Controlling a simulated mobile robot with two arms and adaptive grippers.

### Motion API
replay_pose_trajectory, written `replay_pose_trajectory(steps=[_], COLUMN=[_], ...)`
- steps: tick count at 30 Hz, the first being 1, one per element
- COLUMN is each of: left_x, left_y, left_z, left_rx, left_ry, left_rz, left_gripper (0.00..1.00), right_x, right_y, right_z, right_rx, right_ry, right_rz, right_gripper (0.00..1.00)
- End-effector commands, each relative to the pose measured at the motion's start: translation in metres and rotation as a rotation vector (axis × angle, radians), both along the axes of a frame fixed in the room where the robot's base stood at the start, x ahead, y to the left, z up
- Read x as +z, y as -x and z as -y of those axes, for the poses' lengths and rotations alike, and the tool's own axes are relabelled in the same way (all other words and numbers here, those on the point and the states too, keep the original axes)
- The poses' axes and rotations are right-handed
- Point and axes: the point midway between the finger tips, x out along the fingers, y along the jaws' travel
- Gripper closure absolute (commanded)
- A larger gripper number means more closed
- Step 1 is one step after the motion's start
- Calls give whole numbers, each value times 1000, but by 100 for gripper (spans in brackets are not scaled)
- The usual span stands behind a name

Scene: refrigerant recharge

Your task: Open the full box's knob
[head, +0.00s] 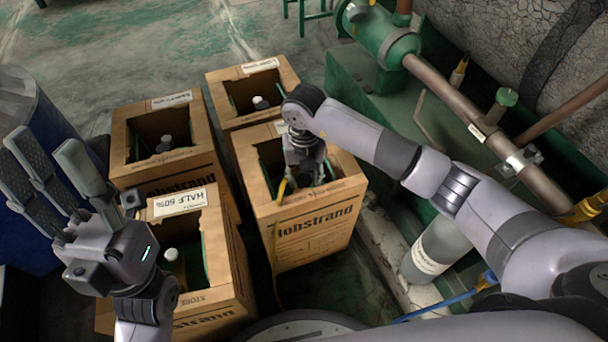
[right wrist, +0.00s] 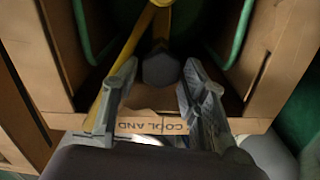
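My right gripper (head: 305,178) reaches down into the opening of the front right cardboard box (head: 310,222). My arm partly covers this box's label, so I cannot read it in full. In the right wrist view, a dark grey knob (right wrist: 161,69) sits inside the box, beside a yellow hose (right wrist: 128,50). The right gripper's fingers (right wrist: 158,92) are spread apart, one on each side just short of the knob, with a gap showing. My left gripper (head: 58,175) is raised at the left, open and empty.
A box labelled HALF 50% (head: 182,204) stands at the front left. Two more open boxes stand behind, at left (head: 170,170) and right (head: 250,74). A blue drum (head: 35,125) is at far left. Green pipework (head: 385,42) and a grey cylinder (head: 437,250) are at right.

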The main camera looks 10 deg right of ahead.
Motion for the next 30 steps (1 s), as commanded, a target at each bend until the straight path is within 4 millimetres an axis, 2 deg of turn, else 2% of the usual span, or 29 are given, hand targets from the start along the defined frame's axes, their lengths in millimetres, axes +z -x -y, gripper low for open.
replay_pose_trajectory(steps=[1, 15, 23, 30], left_x=[0, 0, 1, 5], left_y=[0, 0, 0, 0], left_z=[0, 0, 0, 0], left_rx=[0, 0, 0, 0], left_ry=[0, 0, -1, -1], left_rz=[-1, -1, -2, -2], left_gripper=[60, 60, 60, 60], right_x=[0, 0, 0, 2], right_y=[0, 0, 0, -1], right_z=[0, 0, 1, 1], right_rx=[0, 0, 30, 154], right_ry=[0, 0, 2, 2], right_rz=[0, 0, 1, 2], right_gripper=[65, 95, 95, 95])
